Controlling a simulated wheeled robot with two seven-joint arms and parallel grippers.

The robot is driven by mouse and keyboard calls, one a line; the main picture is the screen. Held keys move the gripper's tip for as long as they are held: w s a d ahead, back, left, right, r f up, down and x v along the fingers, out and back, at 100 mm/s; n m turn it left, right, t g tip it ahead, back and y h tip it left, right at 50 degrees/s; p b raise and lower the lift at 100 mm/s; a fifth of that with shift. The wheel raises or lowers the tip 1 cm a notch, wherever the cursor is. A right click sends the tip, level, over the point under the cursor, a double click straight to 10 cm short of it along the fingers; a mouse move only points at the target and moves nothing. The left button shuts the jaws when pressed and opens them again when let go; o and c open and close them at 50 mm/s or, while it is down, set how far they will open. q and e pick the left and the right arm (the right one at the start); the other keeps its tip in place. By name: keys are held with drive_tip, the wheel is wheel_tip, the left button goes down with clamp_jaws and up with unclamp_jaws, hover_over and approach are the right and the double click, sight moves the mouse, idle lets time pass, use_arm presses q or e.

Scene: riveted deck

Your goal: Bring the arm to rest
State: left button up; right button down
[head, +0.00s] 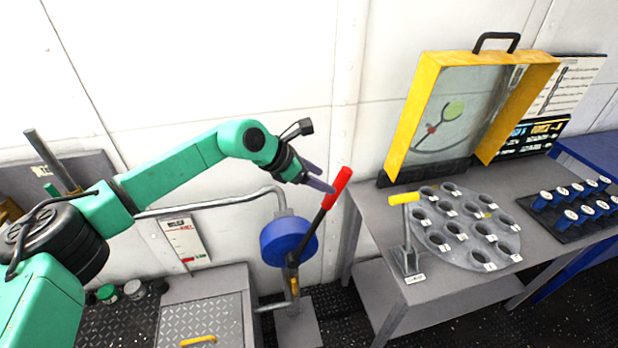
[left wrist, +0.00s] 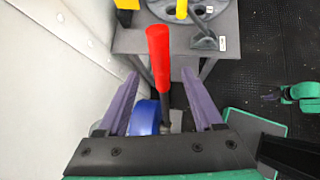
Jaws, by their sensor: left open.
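My left arm comes in from the left in the head view. Its gripper (head: 321,180) has purple fingers that are open, close to the red grip of a dark lever (head: 342,180). The lever slants up from a blue round housing (head: 289,241) on a pipe. In the left wrist view the left gripper (left wrist: 160,74) has its fingers apart, with the red grip (left wrist: 158,50) showing between them in the picture. I see no finger closed on it; whether one touches it is unclear. A green arm part with a dark tip (left wrist: 271,97) shows at the right edge, too small to read.
A grey table (head: 385,240) holds a round plate with holes (head: 463,252), a yellow-handled lever (head: 407,235) and an upright yellow open case (head: 415,115). Blue-capped items stand in a dark tray (head: 560,232). A white wall rises close behind my left arm.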

use_arm(q)
drive_tip(key=v, duration=0.4)
drive_tip(key=shift+a+r+b, duration=0.1)
drive_tip(key=shift+b, duration=0.25)
